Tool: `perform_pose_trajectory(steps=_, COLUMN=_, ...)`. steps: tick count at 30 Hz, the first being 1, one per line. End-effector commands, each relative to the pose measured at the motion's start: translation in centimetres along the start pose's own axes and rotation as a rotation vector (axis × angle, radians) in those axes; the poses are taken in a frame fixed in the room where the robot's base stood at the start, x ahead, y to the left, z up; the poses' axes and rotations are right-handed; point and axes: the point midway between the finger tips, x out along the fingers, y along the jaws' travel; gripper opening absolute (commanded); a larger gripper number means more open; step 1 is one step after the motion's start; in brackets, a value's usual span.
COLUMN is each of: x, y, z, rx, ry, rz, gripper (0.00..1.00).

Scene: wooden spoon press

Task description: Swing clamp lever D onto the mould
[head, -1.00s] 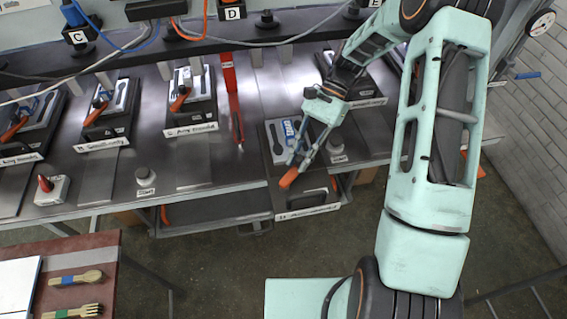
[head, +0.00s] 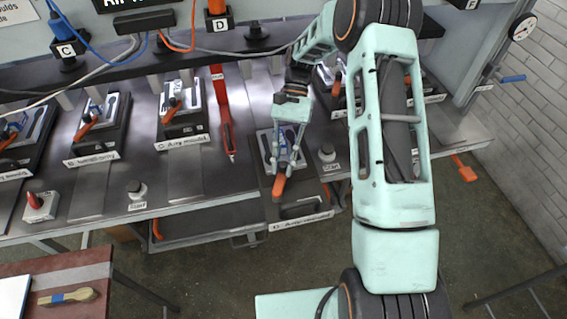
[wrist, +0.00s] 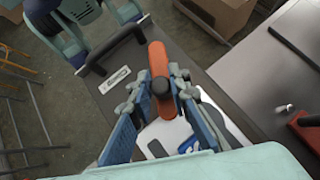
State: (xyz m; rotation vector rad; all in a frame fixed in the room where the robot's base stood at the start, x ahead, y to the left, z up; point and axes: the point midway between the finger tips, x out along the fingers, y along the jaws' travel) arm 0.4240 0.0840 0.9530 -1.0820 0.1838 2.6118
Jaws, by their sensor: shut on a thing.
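The clamp lever D (head: 278,186) has an orange handle pointing toward the front of its dark base (head: 300,211), whose label begins with "D". My gripper (head: 284,163) is over this station in the head view. In the wrist view, its blue-padded fingers (wrist: 161,100) stand on both sides of the orange lever (wrist: 159,62) near a dark round knob, and are shut on it. The pale mould (head: 264,146) lies behind the lever, partly hidden by my gripper; it also shows under the fingers in the wrist view (wrist: 170,132).
A red bar (head: 222,110) lies left of the station. A start button (head: 327,154) is to its right. Similar stations with orange levers, such as C (head: 182,128), line the bench. A black handle (wrist: 112,50) stands on the base's front end.

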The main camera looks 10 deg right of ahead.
Motion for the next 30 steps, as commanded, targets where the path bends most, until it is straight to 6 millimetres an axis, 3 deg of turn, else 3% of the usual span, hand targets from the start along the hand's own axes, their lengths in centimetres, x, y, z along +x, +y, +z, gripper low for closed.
perform_pose_trajectory(steps=5, x=-0.03, y=-0.12, z=0.04, rx=-0.003, ry=0.001, rz=-0.001, gripper=0.00)
perform_pose_trajectory(steps=6, x=-0.03, y=-0.12, z=0.04, rx=-0.003, ry=0.001, rz=-0.002, gripper=0.20)
perform_pose_trajectory(steps=10, x=-0.01, y=-0.10, z=0.04, rx=-0.002, ry=0.000, rz=-0.001, gripper=0.34)
perform_pose_trajectory(steps=30, x=-0.02, y=0.38, z=0.11, rx=0.039, ry=-0.001, rz=-0.041, gripper=0.35)
